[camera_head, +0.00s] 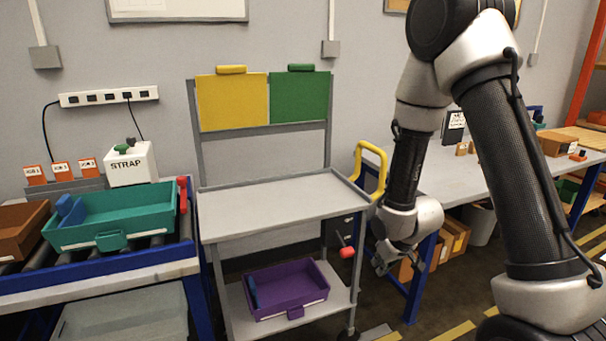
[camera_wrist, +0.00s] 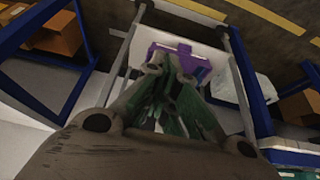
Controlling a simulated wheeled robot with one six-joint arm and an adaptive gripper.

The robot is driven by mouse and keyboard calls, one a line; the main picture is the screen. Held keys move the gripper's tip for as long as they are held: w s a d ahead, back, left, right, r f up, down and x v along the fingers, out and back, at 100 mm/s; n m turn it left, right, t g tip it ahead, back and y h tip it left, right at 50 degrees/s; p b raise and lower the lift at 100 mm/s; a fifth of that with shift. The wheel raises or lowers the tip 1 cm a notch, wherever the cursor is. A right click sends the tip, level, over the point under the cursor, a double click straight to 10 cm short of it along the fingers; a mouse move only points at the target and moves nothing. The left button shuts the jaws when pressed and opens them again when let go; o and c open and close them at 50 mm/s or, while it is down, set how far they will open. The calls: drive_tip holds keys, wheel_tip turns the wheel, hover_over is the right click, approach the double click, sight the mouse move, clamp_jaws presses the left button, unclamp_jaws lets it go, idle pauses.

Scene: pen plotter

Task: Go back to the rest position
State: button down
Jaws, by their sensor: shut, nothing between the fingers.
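My gripper (camera_head: 383,265) hangs from my arm at the right of the head view, to the right of the grey cart (camera_head: 280,205). It is shut and empty, and its fingers point down. In the wrist view my gripper (camera_wrist: 172,88) fills the middle, with its fingers together. Beyond it lies part of a purple bin (camera_wrist: 195,62), which my fingers partly hide. In the head view the purple bin (camera_head: 285,290) rests on the cart's lower shelf with a blue piece at its left side. My gripper is apart from the bin.
A teal bin (camera_head: 150,205) sits on the roller conveyor (camera_head: 110,260) at the left. The cart's top shelf is bare, with yellow (camera_head: 232,100) and green (camera_head: 300,97) panels behind it. A long workbench (camera_head: 455,185) stands behind my arm. A yellow handle (camera_head: 372,165) stands close to my forearm.

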drive_tip(key=s+d+g+h, duration=0.1)
drive_tip(key=s+d+g, duration=0.15)
drive_tip(key=s, duration=0.35)
drive_tip(key=s+d+r+m, duration=0.1)
drive_tip(key=s+r, duration=0.4)
drive_tip(key=r, duration=0.5)
drive_tip(key=s+d+r+m+t, duration=0.1)
drive_tip(key=s+d+r, duration=0.3)
drive_tip(key=r, duration=0.6)
drive_tip(key=s+d+r+m+t, duration=0.1)
drive_tip(key=s+d+r, duration=0.2)
drive_tip(key=s+r, duration=0.5)
wheel_tip(320, 180, up, 3)
drive_tip(key=shift+m, duration=0.3)
drive_tip(key=shift+s+a, duration=0.1)
